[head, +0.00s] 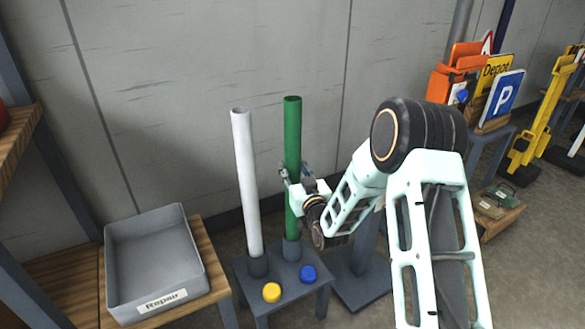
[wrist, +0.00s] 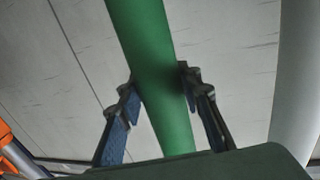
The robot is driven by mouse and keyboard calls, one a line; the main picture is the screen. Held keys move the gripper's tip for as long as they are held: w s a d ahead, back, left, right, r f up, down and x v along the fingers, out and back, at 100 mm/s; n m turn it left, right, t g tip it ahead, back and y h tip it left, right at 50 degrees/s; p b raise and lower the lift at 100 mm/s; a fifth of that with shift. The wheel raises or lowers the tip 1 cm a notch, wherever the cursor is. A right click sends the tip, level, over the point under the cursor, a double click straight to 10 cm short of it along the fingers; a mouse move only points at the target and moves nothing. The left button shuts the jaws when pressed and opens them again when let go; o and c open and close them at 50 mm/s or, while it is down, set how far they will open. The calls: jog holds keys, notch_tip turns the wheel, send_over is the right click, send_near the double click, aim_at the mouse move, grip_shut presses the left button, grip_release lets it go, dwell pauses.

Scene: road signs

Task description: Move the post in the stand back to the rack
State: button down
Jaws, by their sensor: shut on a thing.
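A green post (head: 292,135) stands upright in the head view. My gripper (head: 293,172) is shut on it at about mid-height, and the wrist view shows the post (wrist: 150,70) between the two fingers. The post's lower end meets a dark socket (head: 291,251) on a low grey rack (head: 291,301); I cannot tell whether it is fully seated. A white post (head: 246,180) stands in the other socket (head: 258,267), to the left. A dark stand with a square base (head: 352,288) is just right of the rack, its upper part hidden by my arm.
A grey Repair bin (head: 155,262) sits on a wooden table at left. Signs (head: 503,98) and a yellow barrier (head: 541,115) are at right. The wall is close behind.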

jog(key=c, duration=1.4)
grip_release()
jog(key=shift+o, duration=0.5)
jog(key=shift+f, duration=0.2)
jog(key=v, duration=1.2)
jog(key=shift+r, duration=0.2)
